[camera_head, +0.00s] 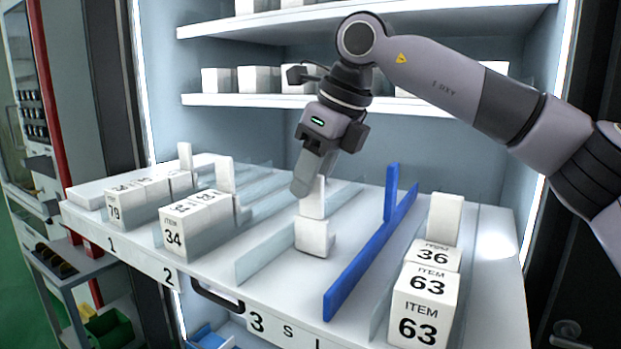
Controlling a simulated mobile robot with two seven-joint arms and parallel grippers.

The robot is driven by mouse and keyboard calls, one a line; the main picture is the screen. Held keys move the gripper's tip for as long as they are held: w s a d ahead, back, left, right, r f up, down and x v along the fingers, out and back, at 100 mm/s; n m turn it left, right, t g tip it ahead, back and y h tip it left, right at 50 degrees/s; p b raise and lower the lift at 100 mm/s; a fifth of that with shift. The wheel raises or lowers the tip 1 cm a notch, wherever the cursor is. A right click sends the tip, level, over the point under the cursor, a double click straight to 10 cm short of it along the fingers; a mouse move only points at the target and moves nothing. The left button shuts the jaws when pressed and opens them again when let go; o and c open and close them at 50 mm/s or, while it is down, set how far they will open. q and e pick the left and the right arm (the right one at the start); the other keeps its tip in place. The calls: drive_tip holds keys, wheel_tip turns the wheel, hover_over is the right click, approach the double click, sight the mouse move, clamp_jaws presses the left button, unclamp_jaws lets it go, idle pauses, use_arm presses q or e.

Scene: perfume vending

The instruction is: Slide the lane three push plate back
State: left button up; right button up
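The lane three push plate (314,203) is a white upright plate with a white block (314,238) at its foot. It stands about midway along lane three, between a clear divider (262,254) and a blue divider (362,262). My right gripper (303,186) points down from above, its fingers looking shut together with nothing between them. The fingertips overlap the plate's upper left edge in the picture; I cannot tell whether they touch it. The number 3 label (257,322) is on the shelf's front edge. My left gripper is not in view.
Lane one (111,244) and lane two (172,277) hold white numbered boxes before their own push plates. Boxes marked 63 (424,308) stand to the right of the blue divider. A shelf (248,100) with white boxes hangs above. Lane three is bare in front of the block.

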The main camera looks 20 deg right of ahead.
sight(326, 222)
drive_tip(key=v, duration=0.6)
drive_tip(key=shift+r, duration=0.25)
